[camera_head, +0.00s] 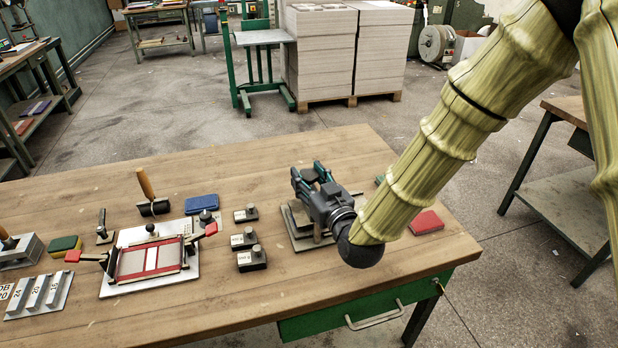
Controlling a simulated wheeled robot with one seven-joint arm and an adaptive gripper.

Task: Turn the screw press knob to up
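A grey metal device of stacked plates (291,221) stands on the workbench, right of centre, and may be the screw press. My arm and gripper cover much of it, and I cannot make out a knob on it or which way one is turned. My gripper (309,171) is directly above and in front of this device in the picture, its two dark, teal-edged fingers spread apart. I see nothing clearly held between them, and I cannot tell if they touch the device.
The wooden workbench (110,185) holds a red-handled clamp frame (125,289), several small labelled blocks (252,259), a blue box (202,203) and a wooden-handled roller (147,186). A red pad (426,222) lies right of my gripper.

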